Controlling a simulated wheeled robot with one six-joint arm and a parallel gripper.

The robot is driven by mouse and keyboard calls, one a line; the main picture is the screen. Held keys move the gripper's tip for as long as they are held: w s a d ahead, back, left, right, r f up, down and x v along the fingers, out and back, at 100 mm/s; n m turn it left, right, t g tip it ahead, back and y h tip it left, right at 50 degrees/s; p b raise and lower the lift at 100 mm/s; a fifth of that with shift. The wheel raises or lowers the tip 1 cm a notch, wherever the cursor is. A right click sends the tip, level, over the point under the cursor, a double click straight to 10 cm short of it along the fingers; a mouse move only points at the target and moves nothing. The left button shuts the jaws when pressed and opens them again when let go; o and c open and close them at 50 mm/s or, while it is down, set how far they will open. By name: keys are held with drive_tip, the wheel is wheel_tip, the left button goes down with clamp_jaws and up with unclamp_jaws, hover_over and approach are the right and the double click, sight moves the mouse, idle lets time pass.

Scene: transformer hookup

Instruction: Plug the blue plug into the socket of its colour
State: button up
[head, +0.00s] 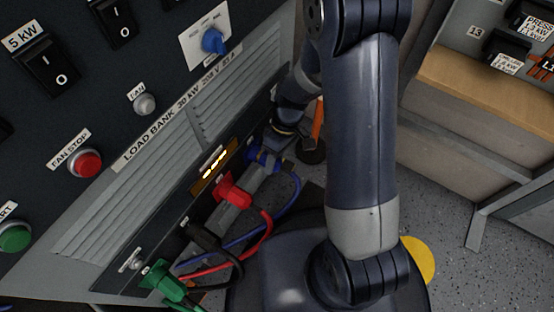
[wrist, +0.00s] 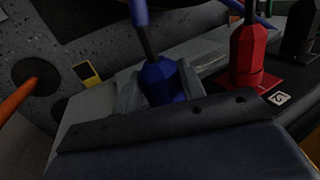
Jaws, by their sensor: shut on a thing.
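The blue plug (head: 263,157) is at the far end of the row of plugs, low on the load bank panel. In the wrist view the blue plug (wrist: 162,82) sits between the two fingers of my gripper (wrist: 160,88), which is shut on it. A blue cable (wrist: 139,14) leads away from its back end. In the head view my gripper (head: 272,154) is small and partly hidden by my arm. The blue socket is hidden behind the plug and gripper. I cannot tell whether the plug is in it.
The red plug (head: 234,190) stands in the panel beside the blue one; in the wrist view it (wrist: 248,50) is by the L2 label. A black plug (head: 203,236) and green plug (head: 163,283) follow nearer. Loose cables (head: 265,229) hang in front. A wooden-topped bench (head: 480,85) stands right.

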drive_tip(key=shift+w+a, duration=0.2)
drive_tip(key=shift+a, duration=0.05)
drive_tip(key=o, duration=1)
drive_tip(key=shift+o, duration=0.4)
drive_tip(key=shift+o, duration=0.7)
drive_tip(key=shift+r, duration=0.1)
drive_tip(key=p+v, duration=0.5)
drive_tip(key=v, duration=0.2)
